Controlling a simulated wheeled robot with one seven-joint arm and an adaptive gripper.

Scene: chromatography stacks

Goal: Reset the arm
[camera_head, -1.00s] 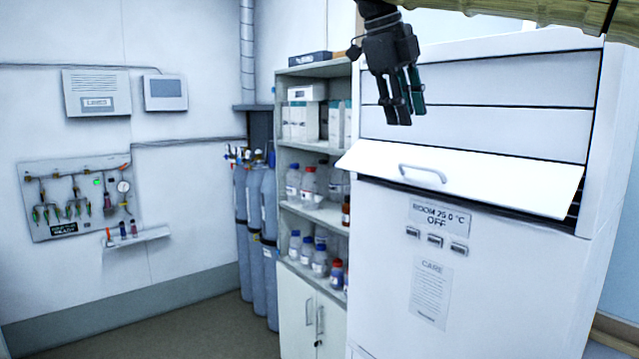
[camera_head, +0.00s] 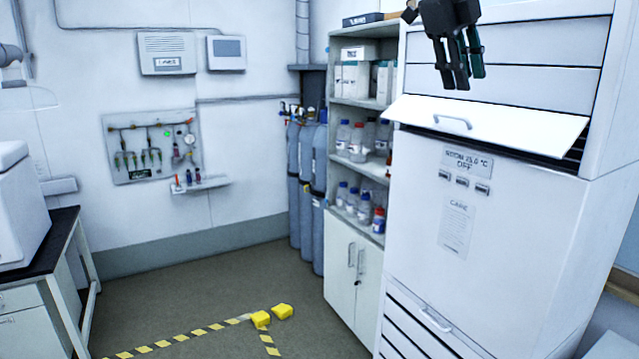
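My gripper (camera_head: 461,78) hangs at the top of the head view, pointing down, in front of the upper part of a tall white cabinet (camera_head: 480,262). Its dark fingers sit close together, with no object visible in them. I cannot tell whether they are fully shut. The cabinet's flap (camera_head: 500,128) with a bar handle is tilted outward, just below the fingertips. Most of my arm is out of the picture.
A shelf unit (camera_head: 340,240) with bottles and boxes stands left of the cabinet, beside grey gas cylinders (camera_head: 308,200). A bench (camera_head: 50,238) is at the left edge. Yellow blocks (camera_head: 282,311) and striped tape (camera_head: 190,335) mark the otherwise clear floor.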

